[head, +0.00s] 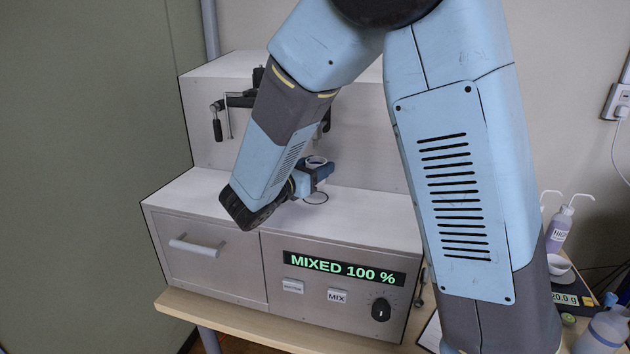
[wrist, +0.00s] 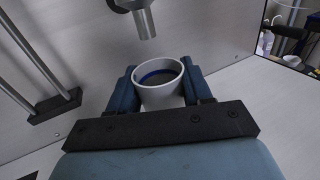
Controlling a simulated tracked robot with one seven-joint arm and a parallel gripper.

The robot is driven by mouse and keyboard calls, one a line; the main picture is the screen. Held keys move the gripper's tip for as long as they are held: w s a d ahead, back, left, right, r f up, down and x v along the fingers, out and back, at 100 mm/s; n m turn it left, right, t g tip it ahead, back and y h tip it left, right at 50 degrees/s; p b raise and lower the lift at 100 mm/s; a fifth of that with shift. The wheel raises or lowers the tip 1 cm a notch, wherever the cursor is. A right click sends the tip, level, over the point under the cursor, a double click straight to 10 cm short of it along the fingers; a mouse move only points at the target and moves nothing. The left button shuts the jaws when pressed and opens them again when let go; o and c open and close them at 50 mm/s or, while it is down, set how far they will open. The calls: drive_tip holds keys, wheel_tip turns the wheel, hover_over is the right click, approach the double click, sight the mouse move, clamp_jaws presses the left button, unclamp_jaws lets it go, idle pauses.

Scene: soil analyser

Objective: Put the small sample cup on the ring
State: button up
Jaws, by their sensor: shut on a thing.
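The small sample cup (wrist: 160,95) is white with a dark blue band inside its rim. My gripper (wrist: 160,88) is shut on it, one blue finger on each side, and the cup looks upright. In the head view the cup (head: 316,160) shows at the tip of my gripper (head: 315,172), above the analyser's top. The exact gap between cup and ring cannot be told. The ring is hidden in the wrist view.
The analyser's display (head: 343,268) reads MIXED 100 %. A drawer handle (head: 197,246) is at its front left. A grey nozzle (wrist: 143,20) hangs beyond the cup, and two metal rods (wrist: 40,60) stand at left. Bottles (head: 560,228) and a scale (head: 568,298) are at right.

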drive_tip(key=shift+f, duration=1.75)
drive_tip(key=shift+f, duration=0.1)
drive_tip(key=shift+f, duration=0.2)
drive_tip(key=shift+s+d+f, duration=0.1)
drive_tip(key=shift+s+f, duration=0.1)
drive_tip(key=shift+f, duration=0.25)
drive_tip(key=o, duration=1)
drive_tip(key=shift+a+r, duration=0.2)
drive_tip(key=shift+r, duration=0.3)
drive_tip(key=v, duration=1.1)
drive_tip(key=shift+s+a+r, duration=0.1)
drive_tip(key=shift+a+r, duration=0.15)
drive_tip(key=shift+a, duration=0.05)
